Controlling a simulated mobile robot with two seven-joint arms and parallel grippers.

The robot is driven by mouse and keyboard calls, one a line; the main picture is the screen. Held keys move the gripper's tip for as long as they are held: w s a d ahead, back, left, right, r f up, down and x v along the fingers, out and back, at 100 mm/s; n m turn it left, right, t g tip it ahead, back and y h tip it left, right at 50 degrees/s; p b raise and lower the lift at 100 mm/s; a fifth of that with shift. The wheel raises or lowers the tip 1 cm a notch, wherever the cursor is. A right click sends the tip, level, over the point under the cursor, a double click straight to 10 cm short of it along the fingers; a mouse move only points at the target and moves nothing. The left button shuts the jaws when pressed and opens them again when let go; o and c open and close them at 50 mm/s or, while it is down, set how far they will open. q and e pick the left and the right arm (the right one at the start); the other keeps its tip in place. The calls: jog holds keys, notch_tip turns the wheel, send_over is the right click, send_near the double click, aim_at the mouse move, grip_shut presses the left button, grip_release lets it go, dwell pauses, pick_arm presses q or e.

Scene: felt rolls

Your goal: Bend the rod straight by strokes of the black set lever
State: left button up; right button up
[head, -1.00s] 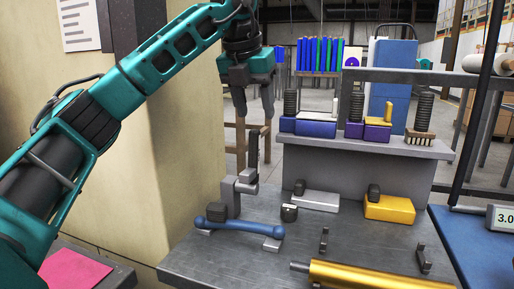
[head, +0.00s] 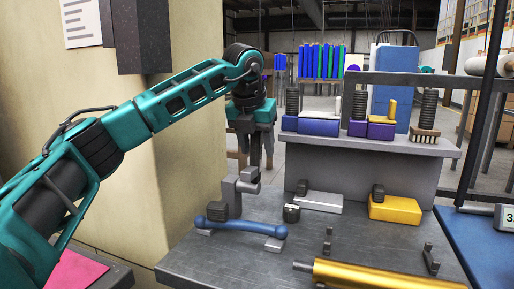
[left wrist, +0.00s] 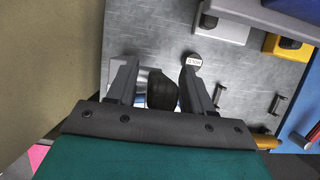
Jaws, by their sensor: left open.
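The black set lever (head: 254,158) stands upright on a grey bracket (head: 240,187) at the back left of the bench. My left gripper (head: 255,156) points down over its top, open, with a finger on either side. In the left wrist view the dark lever top (left wrist: 162,92) lies between the two spread fingers of the left gripper (left wrist: 160,72); I cannot tell whether they touch it. The blue rod (head: 240,229), with round ends, lies in front of the bracket and looks slightly bowed. My right gripper is not in view.
A small round dial (head: 291,213) stands right of the rod. A grey block (head: 318,202) and a yellow block (head: 395,208) sit farther right. A gold roll (head: 385,275) lies along the front. A raised shelf (head: 390,142) with purple and blue blocks runs behind.

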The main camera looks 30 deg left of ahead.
pick_arm(q)
jog(key=shift+f, duration=0.1)
jog(key=shift+c, duration=0.5)
grip_shut()
